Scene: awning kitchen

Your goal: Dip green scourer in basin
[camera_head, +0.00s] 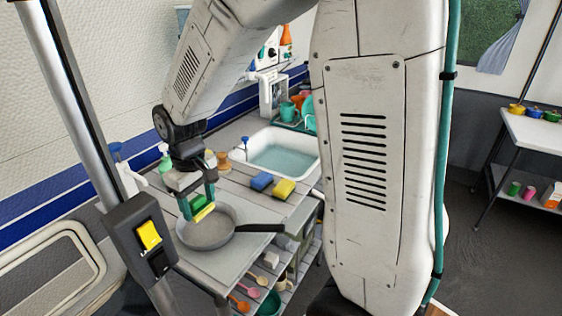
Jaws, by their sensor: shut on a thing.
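My gripper (199,205) points down over the counter, left of the basin, with its teal fingers closed on the green scourer. The green scourer (204,213) is small and partly hidden by the fingers; a yellow layer shows along its lower edge. It is at the far rim of a frying pan in the picture; I cannot tell whether it touches the pan. The basin (254,142) is a white sink set in the counter, holding pale blue-green water. It lies up and right of my gripper, and my arm hides some of the area to its right.
The grey frying pan (204,233) lies on the counter below my gripper, its dark handle pointing right. A blue sponge (262,181) and a yellow sponge (284,189) lie in front of the basin. Bottles and a wooden item stand left of it. A rack with dishes stands behind.

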